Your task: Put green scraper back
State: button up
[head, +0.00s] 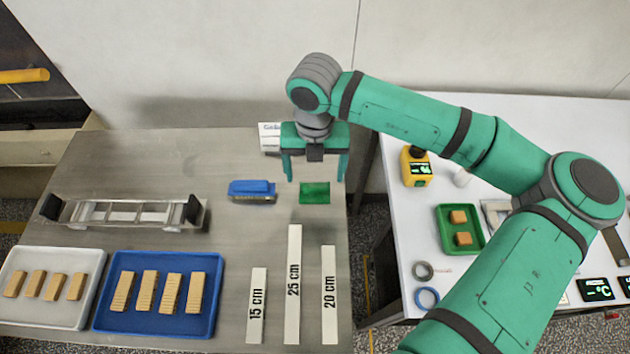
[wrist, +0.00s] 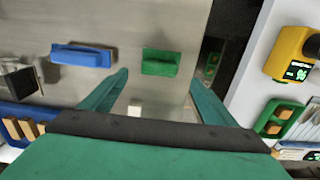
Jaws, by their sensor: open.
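The green scraper (head: 314,193) lies on the steel table near its right edge. It also shows in the wrist view (wrist: 161,62), just beyond and between my fingers. My gripper (head: 315,176) is open and empty, pointing down, with its fingers spread wider than the scraper. In the head view the fingertips appear just behind and above the scraper; I see no contact. A blue brush-like tool (head: 252,191) lies to the scraper's left and also shows in the wrist view (wrist: 82,55).
White strips (head: 293,285) marked 15, 25 and 20 cm lie in front. A blue tray (head: 155,328) and a white tray (head: 35,322) hold bars. A metal frame (head: 120,224) stands left. A white side table (head: 397,262) lies right, across a gap.

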aim_at(315, 187)
jog(key=shift+r, duration=2.3)
